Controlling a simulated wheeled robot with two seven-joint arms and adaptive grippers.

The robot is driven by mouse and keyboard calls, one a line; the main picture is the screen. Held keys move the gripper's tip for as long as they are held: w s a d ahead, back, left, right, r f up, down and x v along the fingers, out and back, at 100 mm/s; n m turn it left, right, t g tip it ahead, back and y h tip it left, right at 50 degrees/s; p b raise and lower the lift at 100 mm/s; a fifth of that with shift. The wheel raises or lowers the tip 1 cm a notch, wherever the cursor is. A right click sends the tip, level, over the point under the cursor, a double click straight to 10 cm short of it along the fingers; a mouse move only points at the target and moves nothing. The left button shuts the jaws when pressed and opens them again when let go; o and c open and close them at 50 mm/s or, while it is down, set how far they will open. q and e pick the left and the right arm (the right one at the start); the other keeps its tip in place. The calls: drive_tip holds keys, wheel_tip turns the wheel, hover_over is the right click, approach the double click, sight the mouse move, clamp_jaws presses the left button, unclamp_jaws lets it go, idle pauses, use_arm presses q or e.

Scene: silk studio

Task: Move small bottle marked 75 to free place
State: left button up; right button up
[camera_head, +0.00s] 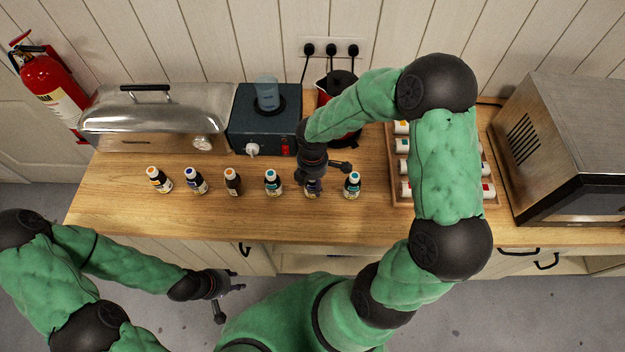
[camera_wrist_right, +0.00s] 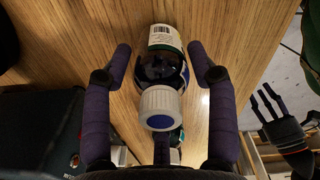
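A row of small dark bottles with coloured caps stands on the wooden counter (camera_head: 215,215). The numbers on their labels are too small to read, so I cannot tell which is marked 75. My right gripper (camera_head: 325,168) is at the fifth bottle from the left (camera_head: 312,188), which it partly hides. In the right wrist view this bottle has a white cap with a blue top (camera_wrist_right: 160,108) and lies between the spread fingers, with gaps on both sides. My left gripper (camera_head: 230,297) is open and empty in front of the counter, low down.
A bottle with a blue cap (camera_head: 352,186) stands just right of the gripper. A wooden tray (camera_head: 394,172) with several bottles is partly hidden behind my right arm. A dark blue device (camera_head: 240,128), a red kettle (camera_head: 323,97) and a metal oven (camera_head: 570,150) stand around. The counter's front strip is clear.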

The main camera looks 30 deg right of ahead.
drive_tip(key=shift+r, duration=0.1)
drive_tip(key=shift+r, duration=0.1)
wheel_tip(320, 180, up, 12)
drive_tip(key=shift+r+p, duration=0.1)
drive_tip(key=shift+p, duration=0.95)
